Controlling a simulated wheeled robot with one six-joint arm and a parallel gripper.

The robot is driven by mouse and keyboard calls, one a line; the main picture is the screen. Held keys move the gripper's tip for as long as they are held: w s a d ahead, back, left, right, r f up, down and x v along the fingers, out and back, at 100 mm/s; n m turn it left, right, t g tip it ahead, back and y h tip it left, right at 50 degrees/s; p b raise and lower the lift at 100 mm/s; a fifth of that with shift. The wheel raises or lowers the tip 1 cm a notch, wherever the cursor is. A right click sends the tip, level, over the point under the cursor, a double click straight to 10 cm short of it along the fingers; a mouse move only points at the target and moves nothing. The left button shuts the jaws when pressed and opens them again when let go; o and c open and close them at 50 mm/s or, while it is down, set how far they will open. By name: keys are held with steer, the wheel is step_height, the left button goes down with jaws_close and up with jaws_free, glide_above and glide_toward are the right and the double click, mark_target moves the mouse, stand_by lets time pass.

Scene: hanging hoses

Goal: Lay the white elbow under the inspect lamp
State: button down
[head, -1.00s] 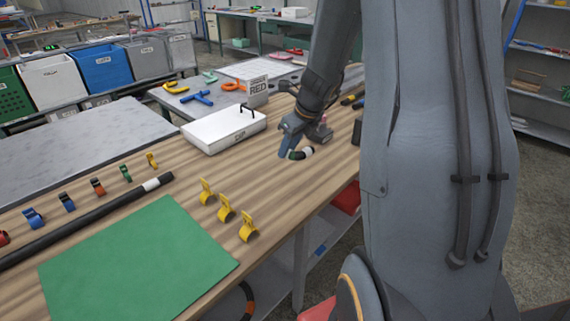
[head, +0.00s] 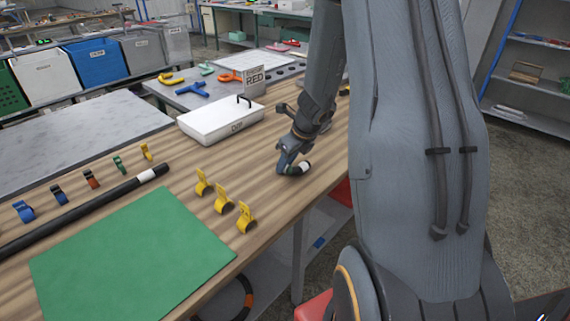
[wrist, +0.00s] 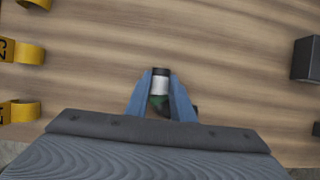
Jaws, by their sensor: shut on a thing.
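A short curved black elbow with a white band (head: 306,167) is in my gripper (head: 288,160), low over the wooden bench's right part. In the wrist view the white band (wrist: 160,87) shows between the two blue fingers (wrist: 160,98), with a dark green part lower down. The fingers are closed around the piece and partly hide it. I cannot tell whether it touches the bench top. I cannot make out an inspect lamp in these views.
Yellow clips (head: 222,201) stand left of my gripper, beside a green mat (head: 130,250). A white box (head: 215,126) and a sign reading RED (head: 254,79) are behind it. A dark block (wrist: 306,58) is at right in the wrist view. Bare wood lies between.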

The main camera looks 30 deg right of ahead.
steer(key=shift+f, duration=0.2)
steer(key=c, duration=1.5)
jaws_free()
steer(key=shift+r, duration=0.1)
steer(key=shift+c, duration=0.2)
steer(key=p+v, duration=0.2)
steer(key=v, duration=1)
steer(key=s+a+n+g, duration=0.2)
steer(key=s+a+n, duration=0.6)
steer(key=n, duration=0.8)
steer(key=s+a+n+g+h, duration=0.1)
steer(key=s+a+n, duration=0.7)
steer(key=n, duration=0.8)
steer(key=shift+s+a+g+h, duration=0.3)
steer(key=shift+s+a+g, duration=0.05)
steer(key=shift+g, duration=0.05)
steer(key=shift+r, duration=0.15)
